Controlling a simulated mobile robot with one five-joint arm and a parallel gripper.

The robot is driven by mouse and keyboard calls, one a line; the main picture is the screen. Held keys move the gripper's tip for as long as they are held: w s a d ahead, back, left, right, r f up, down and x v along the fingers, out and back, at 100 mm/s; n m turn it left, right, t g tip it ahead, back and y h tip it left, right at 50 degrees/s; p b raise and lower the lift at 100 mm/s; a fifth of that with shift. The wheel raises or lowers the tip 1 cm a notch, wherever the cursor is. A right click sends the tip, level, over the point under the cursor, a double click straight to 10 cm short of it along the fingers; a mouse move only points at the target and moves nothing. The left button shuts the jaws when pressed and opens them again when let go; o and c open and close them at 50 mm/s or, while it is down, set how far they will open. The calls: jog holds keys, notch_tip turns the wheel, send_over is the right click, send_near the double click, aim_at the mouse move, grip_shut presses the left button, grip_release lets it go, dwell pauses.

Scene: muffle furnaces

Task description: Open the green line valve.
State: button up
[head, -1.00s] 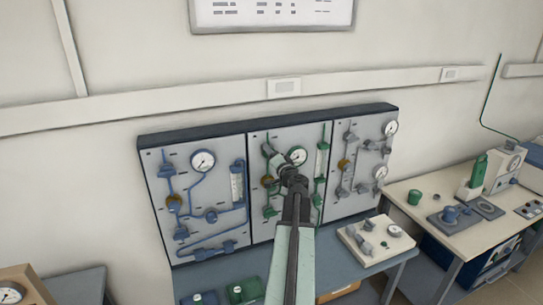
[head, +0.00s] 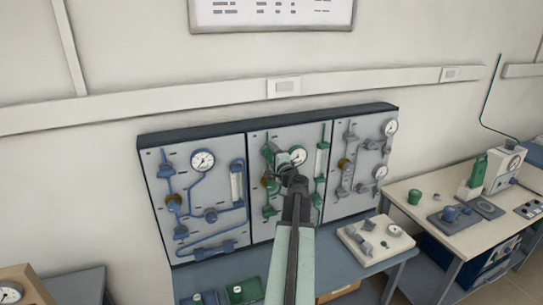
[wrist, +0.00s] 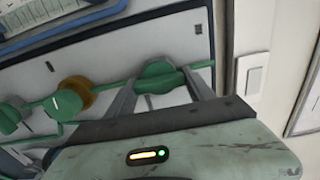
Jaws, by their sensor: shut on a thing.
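The green line runs on the middle panel (head: 258,225) of the wall board, with green pipes, fittings and a round gauge (head: 298,154). My gripper (head: 291,174) reaches up to the upper part of this line. In the wrist view a green valve handle (wrist: 160,76) sits between the two fingers of my gripper (wrist: 163,88), and the fingers are shut on it. My gripper and arm hide part of the valve in the head view. A brass-coloured round fitting (wrist: 77,92) and another green knob (wrist: 66,103) lie to its left in the wrist view.
A blue-piped panel (head: 205,235) is on the left and a grey-piped panel (head: 365,165) on the right. A bench (head: 345,285) below holds a white board with grey fittings (head: 375,241). Another table (head: 415,225) stands at right with green and blue items.

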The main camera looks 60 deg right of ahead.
dwell(0.4)
jog(key=o, duration=1.4)
jog(key=shift+s, duration=0.1)
jog(key=v, duration=0.8)
